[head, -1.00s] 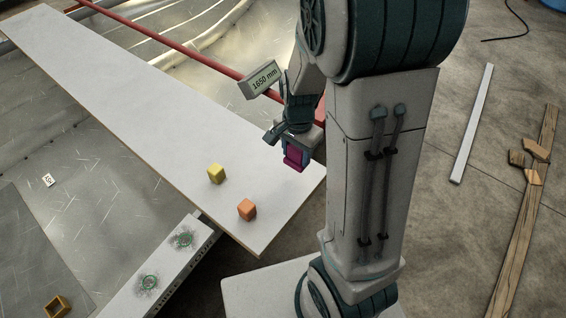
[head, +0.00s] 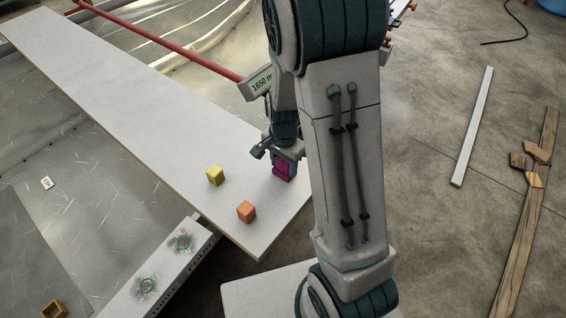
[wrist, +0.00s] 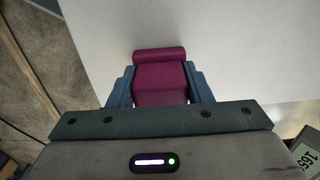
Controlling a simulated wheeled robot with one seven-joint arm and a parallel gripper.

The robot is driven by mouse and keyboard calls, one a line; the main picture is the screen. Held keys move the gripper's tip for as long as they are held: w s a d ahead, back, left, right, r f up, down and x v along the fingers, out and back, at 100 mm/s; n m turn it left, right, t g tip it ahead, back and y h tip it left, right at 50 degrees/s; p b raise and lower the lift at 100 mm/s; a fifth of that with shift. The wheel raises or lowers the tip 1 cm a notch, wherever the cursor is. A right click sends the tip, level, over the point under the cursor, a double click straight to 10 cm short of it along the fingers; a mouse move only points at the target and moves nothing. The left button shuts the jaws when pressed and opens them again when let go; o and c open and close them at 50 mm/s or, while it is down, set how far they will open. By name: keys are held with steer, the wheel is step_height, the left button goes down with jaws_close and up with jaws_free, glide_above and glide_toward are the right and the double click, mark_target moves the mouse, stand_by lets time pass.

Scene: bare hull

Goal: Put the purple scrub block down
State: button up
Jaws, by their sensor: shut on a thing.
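The purple scrub block (head: 281,172) is between the fingers of my gripper (head: 284,164), over the right part of the long white board (head: 130,100). In the wrist view the block (wrist: 160,80) sits between both blue fingers of my gripper (wrist: 160,88), with the white board surface beyond it. My gripper is shut on the block. I cannot tell whether the block's underside touches the board.
A yellow block (head: 215,175) and an orange block (head: 246,211) stand on the board, left of my gripper. The board's far left is bare.

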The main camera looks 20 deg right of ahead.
steer(key=o, duration=1)
steer(key=shift+f, duration=0.1)
steer(key=shift+c, duration=0.2)
step_height(320, 180, up, 12)
steer(key=shift+r+p, duration=0.1)
steer(key=shift+p, duration=1.15)
steer(key=s+r+n+t, duration=0.1)
steer(key=s+r+n, duration=0.3)
steer(key=s, duration=0.3)
steer(key=s+r+n+t, duration=0.1)
steer(key=s+r+n, duration=0.3)
steer(key=s+n, duration=0.2)
steer(key=shift+s+a+r+n, duration=0.2)
steer(key=shift+s+r+n, duration=0.2)
steer(key=shift+n, duration=0.1)
